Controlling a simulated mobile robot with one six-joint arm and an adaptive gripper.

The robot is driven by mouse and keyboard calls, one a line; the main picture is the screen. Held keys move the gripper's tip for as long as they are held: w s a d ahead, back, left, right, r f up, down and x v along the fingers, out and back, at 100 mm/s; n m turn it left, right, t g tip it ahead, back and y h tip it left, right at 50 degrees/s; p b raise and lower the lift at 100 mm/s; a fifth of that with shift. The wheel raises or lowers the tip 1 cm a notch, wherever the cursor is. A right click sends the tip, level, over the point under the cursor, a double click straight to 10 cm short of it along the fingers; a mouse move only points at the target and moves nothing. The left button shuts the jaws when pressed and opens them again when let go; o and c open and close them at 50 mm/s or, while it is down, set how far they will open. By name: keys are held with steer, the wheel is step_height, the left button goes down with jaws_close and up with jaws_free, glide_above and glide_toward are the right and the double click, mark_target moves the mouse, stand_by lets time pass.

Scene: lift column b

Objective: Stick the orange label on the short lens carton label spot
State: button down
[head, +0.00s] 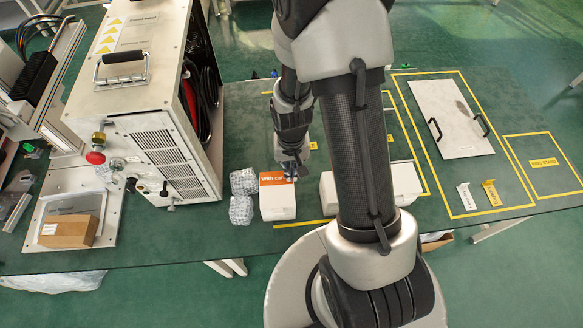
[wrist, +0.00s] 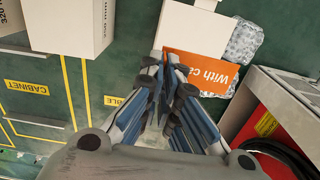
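The orange label (head: 271,179), with white "With care" lettering, is at the far edge of the top of the leftmost white carton (head: 277,205). In the wrist view the label (wrist: 205,71) reaches past that carton's (wrist: 190,28) edge, slightly skewed to it. I cannot tell whether it touches the carton. My gripper (head: 291,172) is at the label's right end in the head view. In the wrist view the fingers (wrist: 168,80) are close together on the label's left end. The carton's label spot is not visible.
Another white carton (wrist: 72,22), marked 250 mm, stands to the right in the head view, partly behind my arm. Bubble-wrapped items (head: 241,209) stand left of the labelled carton. A large metal cabinet (head: 160,125) is farther left. Yellow-taped areas and a white panel (head: 450,118) lie right.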

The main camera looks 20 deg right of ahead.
steer(key=shift+f+b, duration=2.25)
steer(key=shift+f, duration=0.6)
steer(key=shift+f+b, duration=0.35)
steer(key=shift+f, duration=0.05)
steer(key=c, duration=2.3)
jaws_free()
steer(key=o, duration=0.6)
step_height(320, 180, up, 12)
steer(key=shift+r, duration=0.1)
steer(key=shift+a, duration=0.1)
